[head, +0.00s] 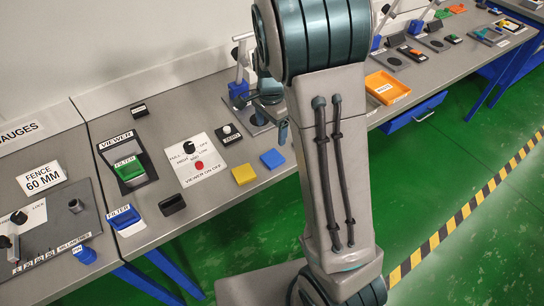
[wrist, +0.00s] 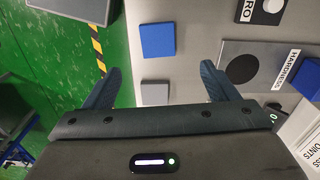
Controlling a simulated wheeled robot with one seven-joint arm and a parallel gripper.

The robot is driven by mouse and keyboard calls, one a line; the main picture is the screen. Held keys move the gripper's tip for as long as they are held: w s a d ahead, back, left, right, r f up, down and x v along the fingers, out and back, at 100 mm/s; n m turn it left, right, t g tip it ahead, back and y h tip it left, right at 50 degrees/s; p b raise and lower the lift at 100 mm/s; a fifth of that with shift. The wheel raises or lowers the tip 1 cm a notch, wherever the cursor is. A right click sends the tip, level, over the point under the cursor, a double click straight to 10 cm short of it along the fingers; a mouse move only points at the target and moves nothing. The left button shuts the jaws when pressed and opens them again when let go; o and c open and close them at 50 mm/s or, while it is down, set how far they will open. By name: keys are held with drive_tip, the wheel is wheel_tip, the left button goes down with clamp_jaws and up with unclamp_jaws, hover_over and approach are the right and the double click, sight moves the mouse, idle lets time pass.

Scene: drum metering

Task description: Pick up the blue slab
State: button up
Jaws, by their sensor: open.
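The blue slab (head: 272,158) lies flat on the grey bench near its front edge, just right of a yellow slab (head: 244,174). In the wrist view the blue slab (wrist: 157,41) lies beyond my fingertips, roughly centred between their lines. My gripper (wrist: 160,70) is open, with its two fingers apart and nothing held. A grey slab (wrist: 155,95) lies on the bench in the gap between the fingers as seen from the wrist.
A viewer control panel (head: 198,160) and the ZERO knob block (head: 229,133) lie behind the slabs. A plate with a dark round patch (wrist: 242,69) is right of the fingers. An orange tray (head: 387,88) sits farther right. Green floor (head: 440,170) is clear in front.

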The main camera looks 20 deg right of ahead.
hover_over(272, 157)
wheel_tip(272, 157, down, 6)
drive_tip(key=shift+a+f+p, duration=0.15)
drive_tip(key=shift+f+p, duration=0.1)
drive_tip(key=shift+p, duration=0.05)
drive_tip(key=shift+s+d+f+p, duration=0.15)
drive_tip(key=shift+f+p, duration=0.6)
drive_tip(key=shift+f, duration=1.95)
drive_tip(key=c, duration=1.1)
